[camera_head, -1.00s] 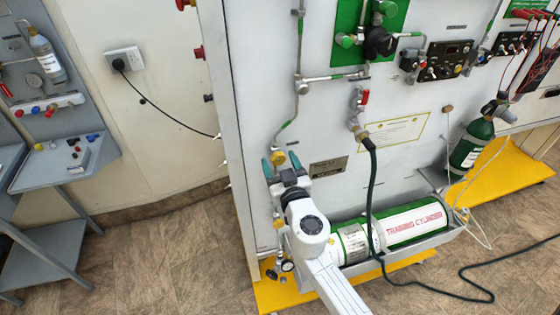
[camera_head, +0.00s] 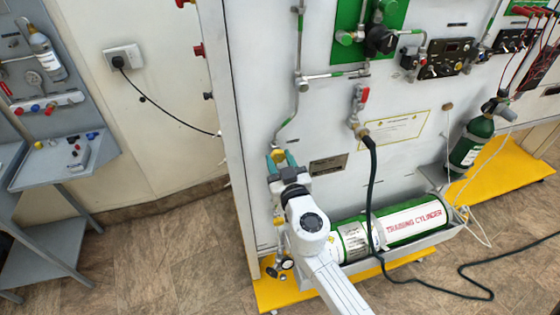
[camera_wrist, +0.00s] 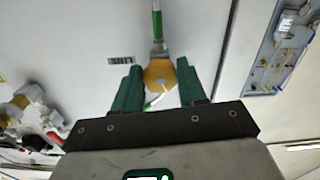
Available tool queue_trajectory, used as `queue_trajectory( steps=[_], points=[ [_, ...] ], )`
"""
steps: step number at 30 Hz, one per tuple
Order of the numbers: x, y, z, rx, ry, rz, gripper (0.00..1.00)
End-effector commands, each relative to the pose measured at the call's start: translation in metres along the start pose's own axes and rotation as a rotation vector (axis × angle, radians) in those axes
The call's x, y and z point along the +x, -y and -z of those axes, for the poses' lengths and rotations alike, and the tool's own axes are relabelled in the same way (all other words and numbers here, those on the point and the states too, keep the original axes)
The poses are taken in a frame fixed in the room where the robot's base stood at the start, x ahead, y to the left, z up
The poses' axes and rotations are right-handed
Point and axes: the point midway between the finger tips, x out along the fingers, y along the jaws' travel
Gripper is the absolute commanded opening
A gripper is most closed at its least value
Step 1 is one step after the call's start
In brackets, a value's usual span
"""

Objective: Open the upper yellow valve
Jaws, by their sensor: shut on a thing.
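The upper yellow valve (camera_head: 278,154) sits at the lower end of a thin pipe on the white panel. It also shows in the wrist view (camera_wrist: 159,73), with a green-banded pipe running away from it. My gripper (camera_head: 281,160) has its two green fingers on either side of this valve and is shut on it. In the wrist view the fingers (camera_wrist: 160,88) flank the yellow knob, and a pale bar shows on the knob's near side. The valve's contact faces are partly hidden by the fingers.
A green and white training cylinder (camera_head: 413,220) lies in a tray right of my arm. A dark hose (camera_head: 372,190) hangs from a red-handled fitting (camera_head: 361,95). A small gauge (camera_head: 287,263) is below my wrist.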

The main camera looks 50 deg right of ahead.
Motion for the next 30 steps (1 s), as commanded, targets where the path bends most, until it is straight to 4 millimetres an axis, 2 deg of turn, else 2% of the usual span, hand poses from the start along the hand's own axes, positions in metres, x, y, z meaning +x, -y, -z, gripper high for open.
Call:
queue_trajectory(
  steps=[11, 30],
  points=[
    [-0.0002, 0.0004, -0.0018, -0.168, 0.001, 0.002, 0.11],
    [-0.0003, -0.0005, -0.0003, -0.764, -0.001, 0.003, 0.11]
  ],
)
